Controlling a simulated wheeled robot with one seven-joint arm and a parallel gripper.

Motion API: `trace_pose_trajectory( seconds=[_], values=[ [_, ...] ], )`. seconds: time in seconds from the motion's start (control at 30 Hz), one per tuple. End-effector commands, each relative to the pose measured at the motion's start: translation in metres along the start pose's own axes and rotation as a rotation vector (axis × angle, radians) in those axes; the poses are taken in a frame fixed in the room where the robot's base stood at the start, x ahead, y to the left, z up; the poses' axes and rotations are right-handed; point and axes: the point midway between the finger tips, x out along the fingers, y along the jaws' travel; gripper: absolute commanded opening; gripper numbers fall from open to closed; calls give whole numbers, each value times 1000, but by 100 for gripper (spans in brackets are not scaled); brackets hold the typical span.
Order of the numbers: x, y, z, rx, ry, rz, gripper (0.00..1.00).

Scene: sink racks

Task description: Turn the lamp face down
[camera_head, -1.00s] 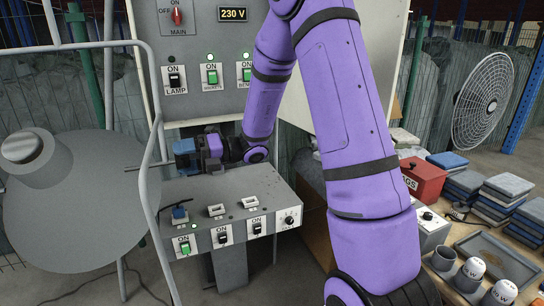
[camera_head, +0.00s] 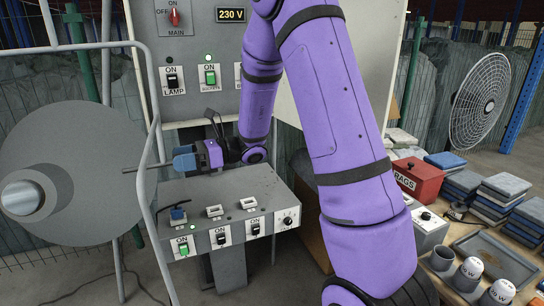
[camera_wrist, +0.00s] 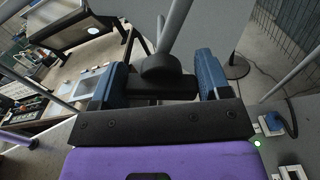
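The lamp is a large grey round shade (camera_head: 85,125) at the left of the head view. Its short cylindrical back (camera_head: 32,194) points towards me and down-left, so its face is turned away and hidden. A thin rod (camera_head: 140,169) runs from the shade to my gripper (camera_head: 186,161). In the wrist view, a black crosspiece and hub (camera_wrist: 160,70) on a grey rod, which I take for the lamp's handle, lie between the blue finger pads of my gripper (camera_wrist: 160,82). The pads appear to close on the crosspiece; the contact is partly hidden.
A grey control box (camera_head: 232,187) with switches lies just below my gripper. A switch panel (camera_head: 200,50) stands behind. A light metal tube frame (camera_head: 152,150) rises between lamp and box. A red rags box (camera_head: 418,178), cloth stacks and a bulb tray (camera_head: 497,255) fill the right bench.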

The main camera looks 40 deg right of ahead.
Motion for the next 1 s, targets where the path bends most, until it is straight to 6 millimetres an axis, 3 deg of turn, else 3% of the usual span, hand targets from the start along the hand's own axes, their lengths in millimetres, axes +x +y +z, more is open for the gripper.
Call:
trace_pose_trajectory(
  seconds=[0.17, 0.87, 1.0],
  values=[
    [1, 1, 0, -143, 1, 1, 67],
    [-112, 0, 0, -149, 0, -5, 67],
    [-98, 23, 10, -212, 64, 66, 67]
  ],
)
